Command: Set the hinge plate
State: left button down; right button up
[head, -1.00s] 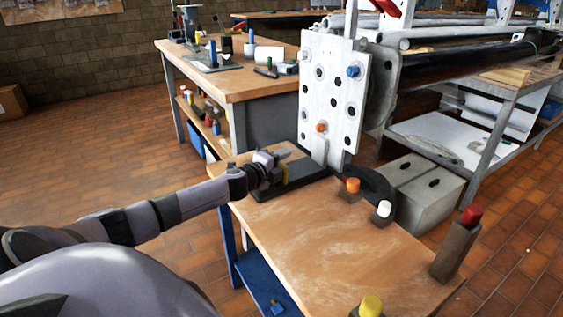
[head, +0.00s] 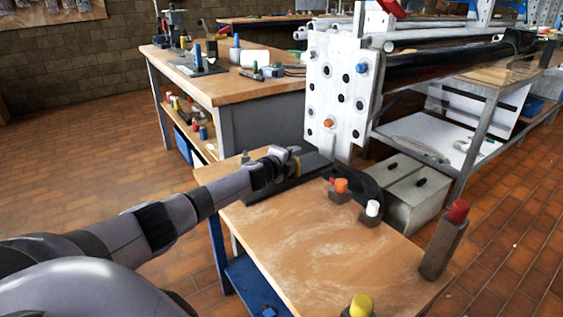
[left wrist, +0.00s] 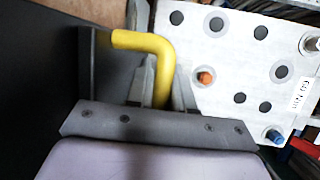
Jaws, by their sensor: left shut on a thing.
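My left gripper (head: 286,154) is at the back edge of the near bench, at the end of the arm from the left. It is shut on a bent yellow handle (left wrist: 150,42), and its fingers close around the handle's lower leg in the left wrist view. The handle's upper end meets a dark piece at the left. A dark flat plate (head: 313,163) shows beside the gripper; the arm hides part of it. A pale upright plate with dark holes (head: 338,105) stands beyond, with an orange plug (head: 328,124) and a blue one (head: 362,68). My right gripper is out of view.
The near bench (head: 300,235) is mostly bare. Orange-topped (head: 340,186), white-topped (head: 372,209), yellow-topped (head: 361,306) and red-topped (head: 446,235) pieces stand along its right side. A grey box (head: 410,197) is behind it. Another bench (head: 250,85) stands at the back left.

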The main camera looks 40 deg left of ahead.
pick_arm(q)
jog(key=shift+w+d, duration=0.2)
jog(key=shift+w, duration=0.6)
jog(key=shift+w+r, duration=0.15)
jog(key=shift+r, duration=0.1)
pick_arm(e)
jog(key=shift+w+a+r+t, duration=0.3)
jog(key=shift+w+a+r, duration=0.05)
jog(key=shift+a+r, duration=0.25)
pick_arm(q)
jog(key=c, duration=1.1)
grip_release()
jog(key=shift+w+d+f, duration=0.1)
jog(key=shift+w+f, duration=0.1)
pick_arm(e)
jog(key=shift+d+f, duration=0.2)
